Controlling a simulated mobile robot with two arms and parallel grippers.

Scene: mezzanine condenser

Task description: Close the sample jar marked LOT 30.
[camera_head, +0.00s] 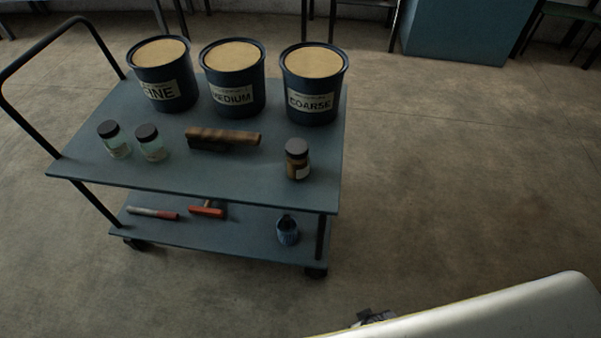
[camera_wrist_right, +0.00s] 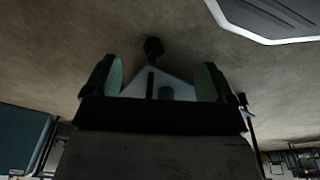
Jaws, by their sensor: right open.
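Three small jars stand upright on the cart's top shelf in the head view. Two are clear jars with dark lids, one at the left (camera_head: 115,141) and one beside it (camera_head: 151,144). The third is an amber jar (camera_head: 297,160) with a dark lid and a pale label, near the right front. All three lids look seated. I cannot read the jar labels, so I cannot tell which is LOT 30. My right gripper (camera_wrist_right: 160,78) is open and empty in the right wrist view, with green finger pads. It is away from the jars. My left gripper is not in view.
The cart (camera_head: 225,183) also holds three sand-filled buckets marked FINE (camera_head: 164,77), MEDIUM (camera_head: 231,80) and COARSE (camera_head: 312,88). A wooden-backed brush (camera_head: 222,137) lies between the jars. Floor at right is clear.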

